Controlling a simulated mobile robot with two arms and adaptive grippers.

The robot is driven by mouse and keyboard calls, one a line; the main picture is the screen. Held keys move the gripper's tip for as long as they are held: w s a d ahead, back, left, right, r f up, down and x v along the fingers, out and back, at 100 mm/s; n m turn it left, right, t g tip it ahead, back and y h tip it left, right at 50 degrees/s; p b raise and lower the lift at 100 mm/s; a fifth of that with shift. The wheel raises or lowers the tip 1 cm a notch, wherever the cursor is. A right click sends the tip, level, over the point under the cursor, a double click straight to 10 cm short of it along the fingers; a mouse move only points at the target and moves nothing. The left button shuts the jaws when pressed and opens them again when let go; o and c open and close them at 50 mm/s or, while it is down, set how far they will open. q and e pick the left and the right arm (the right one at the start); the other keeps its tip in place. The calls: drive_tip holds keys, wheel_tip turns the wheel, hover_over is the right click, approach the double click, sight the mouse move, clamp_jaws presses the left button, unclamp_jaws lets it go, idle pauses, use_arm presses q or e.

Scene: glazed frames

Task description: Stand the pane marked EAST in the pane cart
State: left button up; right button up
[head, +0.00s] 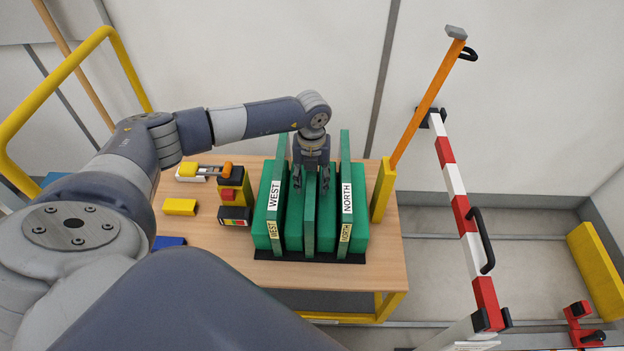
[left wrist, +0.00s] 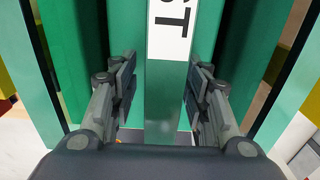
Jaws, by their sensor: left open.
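Green panes stand upright among thick green blocks on a table. The left one is marked WEST (head: 274,205) and the right one NORTH (head: 346,205). A middle pane (head: 310,228) stands between them; its upper part is hidden by my left gripper in the head view. In the left wrist view this pane (left wrist: 168,92) shows a white label ending in ST; the rest is cut off. My left gripper (head: 311,184) is open, pointing down, with one finger on each side of the middle pane. No pane cart can be made out for certain. My right gripper is not in view.
The wooden table (head: 225,260) holds yellow and blue blocks and a red-and-yellow device (head: 234,195) left of the panes. An orange post (head: 428,105) and a red-and-white barrier (head: 461,210) stand to the right. A yellow rail (head: 60,75) is at the left.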

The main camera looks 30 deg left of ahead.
use_arm(q)
wheel_tip(320, 180, up, 8)
drive_tip(key=shift+f, duration=0.1)
drive_tip(key=shift+f, duration=0.1)
idle(0.4)
wheel_tip(320, 180, down, 7)
drive_tip(key=shift+f, duration=0.2)
idle(0.4)
